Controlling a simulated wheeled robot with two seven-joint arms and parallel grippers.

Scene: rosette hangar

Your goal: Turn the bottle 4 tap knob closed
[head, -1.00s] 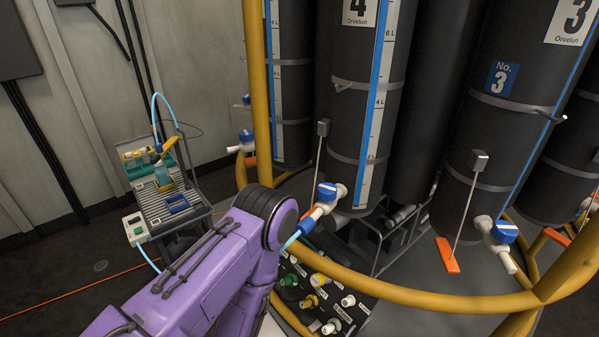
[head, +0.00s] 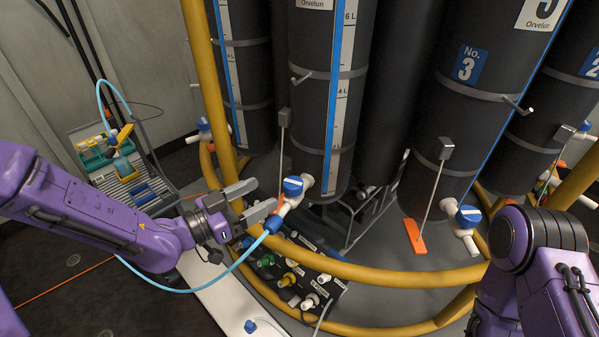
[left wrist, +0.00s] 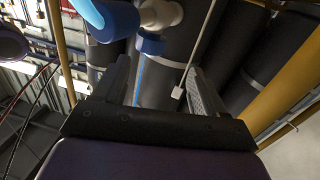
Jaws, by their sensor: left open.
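Bottle 4 (head: 310,120) is the dark cylinder in the middle of the head view, with a blue-and-white level scale. Its label is mostly cut off by the top edge. The blue tap knob (head: 293,186) sits on a white tap at its foot, and a light blue hose runs from the tap's outlet. My left gripper (head: 262,198) is open, its fingers pointing at the tap from the left, apart from the knob. In the left wrist view the knob (left wrist: 150,45) and white tap show beyond the open, empty fingers. My right gripper is out of view.
A yellow rail (head: 390,273) curves in front of the bottles. Below the tap is a panel with several coloured fittings (head: 290,279). Bottle 3's tap (head: 467,217) and an orange flag (head: 414,236) are to the right. A trolley with bottles (head: 130,185) stands at left.

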